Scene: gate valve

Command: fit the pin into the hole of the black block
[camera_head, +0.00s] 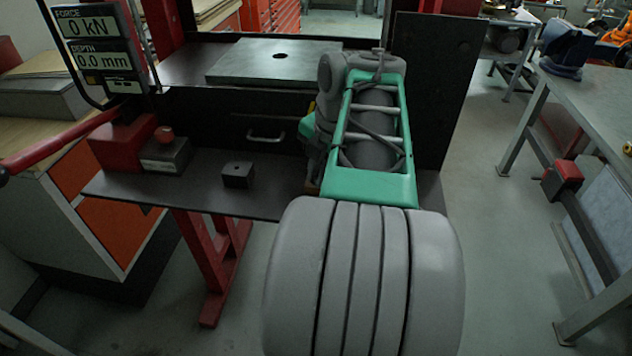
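The black block (238,175) is a small cube that stands upright on the dark shelf of the press, left of my arm. A small dark hole shows in its top face. My grey and green arm reaches forward over the right part of the shelf. My gripper is hidden behind the arm, so its fingers cannot be seen. I cannot see the pin; the arm covers part of the shelf where things may lie.
The dark shelf (210,193) has free room around the block. A grey box with a red knob (166,155) stands to its left. A grey plate with a round hole (240,62) lies above and behind. A display (94,50) reads 0 kN and 0.0 mm.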

